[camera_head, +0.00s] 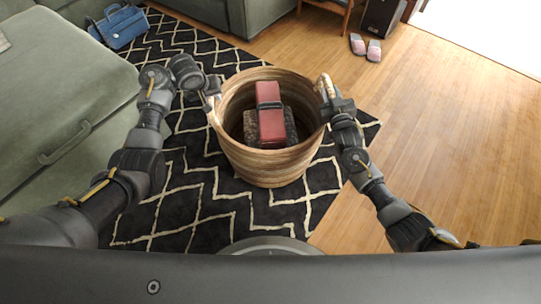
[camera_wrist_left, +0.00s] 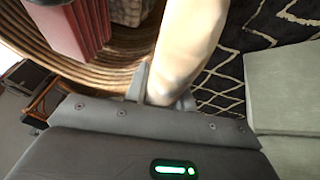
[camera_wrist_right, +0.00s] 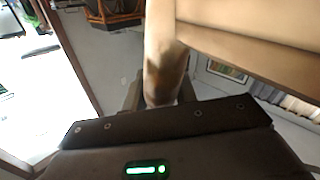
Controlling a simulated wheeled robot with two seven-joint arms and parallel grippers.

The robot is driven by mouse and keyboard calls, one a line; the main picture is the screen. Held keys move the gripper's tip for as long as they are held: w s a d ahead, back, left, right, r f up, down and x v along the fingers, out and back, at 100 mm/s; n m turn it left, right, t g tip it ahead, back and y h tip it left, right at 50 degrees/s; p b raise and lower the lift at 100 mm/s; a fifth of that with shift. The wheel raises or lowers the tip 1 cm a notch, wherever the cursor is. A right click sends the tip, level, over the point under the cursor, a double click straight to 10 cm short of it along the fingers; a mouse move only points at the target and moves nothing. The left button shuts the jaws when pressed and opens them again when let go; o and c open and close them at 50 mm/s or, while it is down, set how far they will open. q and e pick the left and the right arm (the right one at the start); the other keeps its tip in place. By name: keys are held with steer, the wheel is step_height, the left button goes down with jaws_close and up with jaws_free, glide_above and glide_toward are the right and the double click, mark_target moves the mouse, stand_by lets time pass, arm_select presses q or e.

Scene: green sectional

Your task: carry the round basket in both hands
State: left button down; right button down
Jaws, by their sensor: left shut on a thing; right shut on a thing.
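The round basket (camera_head: 262,163) is woven, tan and brown, and upright in the middle of the head view. A red object (camera_head: 270,118) and a brown, patterned one lie inside it. My left gripper (camera_head: 212,98) is shut on a pale handle at the basket's left rim; the left wrist view shows this handle (camera_wrist_left: 190,45) between the fingers. My right gripper (camera_head: 327,98) is shut on the handle at the right rim; the handle (camera_wrist_right: 160,60) shows in the right wrist view. I cannot tell whether the basket's base touches the floor.
A green sofa (camera_head: 60,100) stands close on the left, beside my left arm. A black rug with white zigzags (camera_head: 190,210) lies below the basket. A blue bag (camera_head: 118,26) and pink slippers (camera_head: 365,47) lie farther back. Wooden floor (camera_head: 440,130) on the right is clear.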

arm_select(q)
steer(key=shift+w+a+f+b, duration=0.15)
steer(key=shift+a+f+b, duration=0.05)
steer(key=shift+f+b, duration=0.25)
arm_select(e)
steer(key=shift+d+f, duration=0.2)
steer(key=shift+f, duration=0.35)
arm_select(q)
steer(key=c, duration=1.4)
jaws_free()
steer(key=shift+r, duration=0.15)
arm_select(e)
steer(key=c, duration=1.3)
jaws_free()
arm_select(q)
steer(key=shift+o, duration=1.2)
arm_select(e)
steer(key=shift+o, duration=1)
steer(key=shift+r, duration=0.15)
arm_select(q)
steer(key=shift+d, duration=0.15)
arm_select(e)
steer(key=shift+a, duration=0.15)
arm_select(q)
steer(key=shift+s, duration=0.2)
